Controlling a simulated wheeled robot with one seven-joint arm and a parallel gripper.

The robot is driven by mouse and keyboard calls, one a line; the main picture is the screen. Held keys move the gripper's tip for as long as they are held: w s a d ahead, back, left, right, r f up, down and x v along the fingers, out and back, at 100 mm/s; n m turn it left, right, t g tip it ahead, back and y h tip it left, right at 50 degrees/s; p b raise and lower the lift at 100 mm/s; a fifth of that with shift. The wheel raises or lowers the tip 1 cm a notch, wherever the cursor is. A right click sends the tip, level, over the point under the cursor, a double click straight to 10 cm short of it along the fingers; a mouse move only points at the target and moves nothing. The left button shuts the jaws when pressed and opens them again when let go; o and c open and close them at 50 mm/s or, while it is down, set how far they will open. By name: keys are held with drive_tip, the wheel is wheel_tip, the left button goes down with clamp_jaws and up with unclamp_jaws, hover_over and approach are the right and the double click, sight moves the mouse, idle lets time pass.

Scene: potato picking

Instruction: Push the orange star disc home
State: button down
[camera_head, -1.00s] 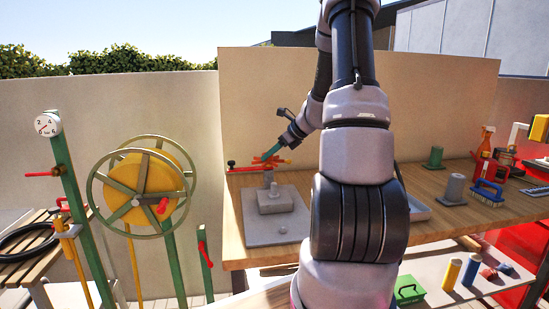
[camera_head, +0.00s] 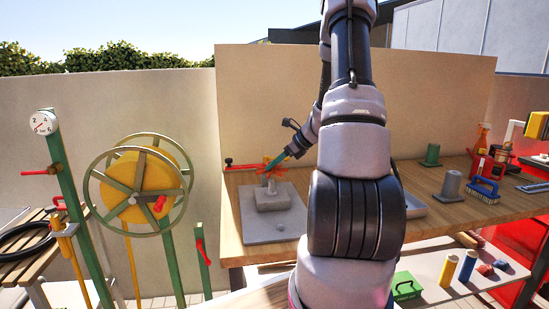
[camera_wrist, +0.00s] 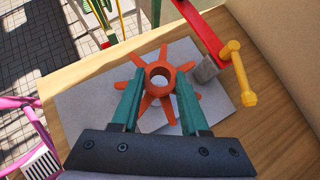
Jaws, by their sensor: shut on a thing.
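The orange star disc (camera_wrist: 138,88) has several arms around a round hub with a hole. In the wrist view, the two teal fingers of my gripper (camera_wrist: 157,92) are shut on its hub from both sides. In the head view, the disc (camera_head: 267,168) sits tilted at the top of a grey post on a stepped grey block (camera_head: 273,201), with my gripper (camera_head: 274,165) reaching it from the upper right. The post is mostly hidden by the disc, and I cannot tell how far the disc sits on it.
The block's grey base plate (camera_head: 256,230) lies on the wooden bench (camera_head: 232,207). A red bar with a yellow handle (camera_wrist: 235,72) stands close to the disc's right in the wrist view.

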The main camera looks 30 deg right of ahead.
sight(275, 192)
drive_tip(key=shift+f, duration=1.2)
drive_tip(key=shift+f, duration=2.75)
drive_tip(key=shift+c, duration=1.7)
unclamp_jaws()
drive_tip(key=v, duration=1)
drive_tip(key=shift+s+d+r, duration=0.15)
drive_tip(key=shift+s+r, duration=0.05)
drive_tip(key=shift+s, duration=0.05)
